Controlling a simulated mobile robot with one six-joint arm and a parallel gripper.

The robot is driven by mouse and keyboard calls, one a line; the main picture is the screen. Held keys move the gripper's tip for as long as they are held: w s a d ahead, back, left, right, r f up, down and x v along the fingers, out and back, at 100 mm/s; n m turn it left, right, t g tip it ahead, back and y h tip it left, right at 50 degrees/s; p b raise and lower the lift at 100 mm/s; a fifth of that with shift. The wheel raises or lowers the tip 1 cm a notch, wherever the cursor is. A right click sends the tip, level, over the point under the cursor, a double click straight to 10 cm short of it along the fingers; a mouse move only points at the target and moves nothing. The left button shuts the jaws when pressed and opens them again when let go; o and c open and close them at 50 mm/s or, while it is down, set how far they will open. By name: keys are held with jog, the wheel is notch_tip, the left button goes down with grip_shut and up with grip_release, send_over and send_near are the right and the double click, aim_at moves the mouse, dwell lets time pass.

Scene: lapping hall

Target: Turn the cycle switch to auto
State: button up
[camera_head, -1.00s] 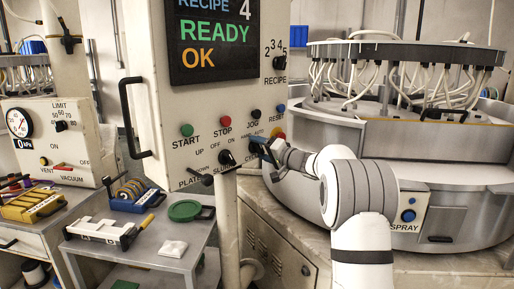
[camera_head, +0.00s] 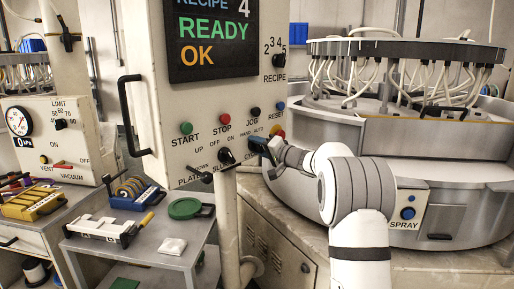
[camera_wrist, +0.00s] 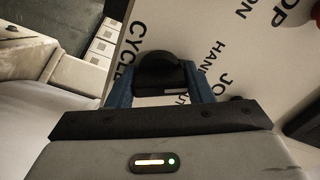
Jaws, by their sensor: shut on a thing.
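The cycle switch (camera_wrist: 160,68) is a round black knob on the cream control panel, with the words CYCLE, HAND and AUTO printed around it in the wrist view. My gripper (camera_wrist: 163,92) has its two blue fingers on either side of the knob and is shut on it. In the head view my gripper (camera_head: 268,147) is against the lower right of the panel and covers the switch there. The knob's pointer is hidden, so its exact setting cannot be told.
The panel (camera_head: 165,110) also carries the green START button (camera_head: 186,128), red STOP button (camera_head: 225,118), black JOG button (camera_head: 255,113) and blue RESET button (camera_head: 281,106). A slurry switch (camera_head: 227,156) and platen lever (camera_head: 200,175) are left of my gripper. The round lapping machine (camera_head: 450,180) stands right.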

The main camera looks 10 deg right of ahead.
jog(key=shift+o, duration=0.2)
jog(key=shift+d+f+m+b, duration=0.15)
jog(key=shift+f+m+b, duration=0.05)
jog(key=shift+m+b, duration=0.85)
jog(key=m+b, duration=0.1)
jog(key=m, duration=0.1)
jog(key=shift+m, duration=0.35)
jog(key=m, duration=0.3)
jog(key=shift+d+r+m+b, duration=0.1)
jog(key=shift+r+m+b, duration=0.05)
jog(key=shift+m+b, duration=0.2)
jog(key=shift+m, duration=1.95)
jog(key=o, duration=0.7)
jog(key=shift+d, duration=0.15)
jog(key=shift+o, duration=1.3)
jog(key=shift+a, duration=0.2)
jog(key=shift+r, duration=0.1)
